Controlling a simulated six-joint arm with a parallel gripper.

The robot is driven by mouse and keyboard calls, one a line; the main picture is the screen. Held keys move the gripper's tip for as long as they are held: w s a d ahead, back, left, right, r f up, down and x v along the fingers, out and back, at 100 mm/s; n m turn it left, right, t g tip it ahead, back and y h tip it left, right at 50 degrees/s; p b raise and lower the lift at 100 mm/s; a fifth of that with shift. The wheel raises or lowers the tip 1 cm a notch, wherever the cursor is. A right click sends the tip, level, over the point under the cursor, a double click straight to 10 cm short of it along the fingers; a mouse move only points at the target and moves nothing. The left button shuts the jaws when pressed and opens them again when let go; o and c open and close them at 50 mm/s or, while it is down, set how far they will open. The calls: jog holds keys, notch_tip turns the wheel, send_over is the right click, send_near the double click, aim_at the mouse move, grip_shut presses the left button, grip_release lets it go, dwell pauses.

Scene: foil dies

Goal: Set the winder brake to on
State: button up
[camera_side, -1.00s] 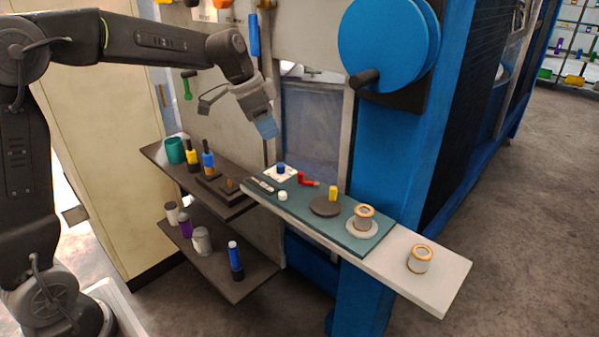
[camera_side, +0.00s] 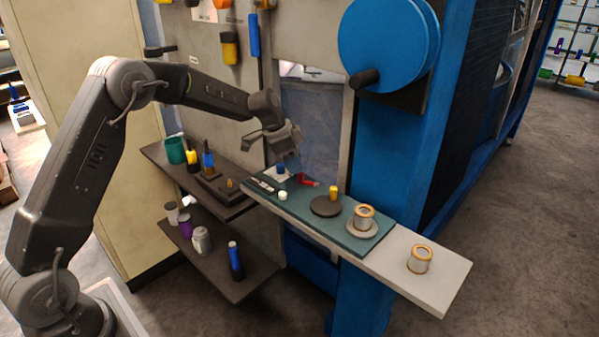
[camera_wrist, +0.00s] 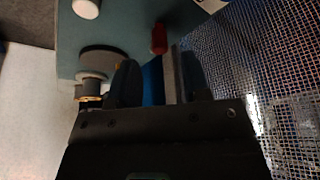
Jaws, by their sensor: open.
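A small red lever (camera_side: 307,181), which looks like the brake handle, sits on the teal panel (camera_side: 345,238) of the shelf. I cannot read its setting. In the wrist view its red grip (camera_wrist: 160,38) shows just beyond the fingertips. My gripper (camera_side: 291,165) is above the back edge of the panel, just up and left of the lever, pointing down and apart from it. The lever's base is partly hidden in the wrist view.
On the panel are a blue knob (camera_side: 281,169), a white knob (camera_side: 283,196), a dark disc (camera_side: 325,207) with a yellow peg (camera_side: 333,193), and a spool (camera_side: 363,216). Another spool (camera_side: 419,259) stands at the right. A blue post (camera_side: 385,150) rises behind.

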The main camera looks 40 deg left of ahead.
jog(key=shift+x, duration=1.95)
jog(key=shift+c, duration=0.2)
grip_shut()
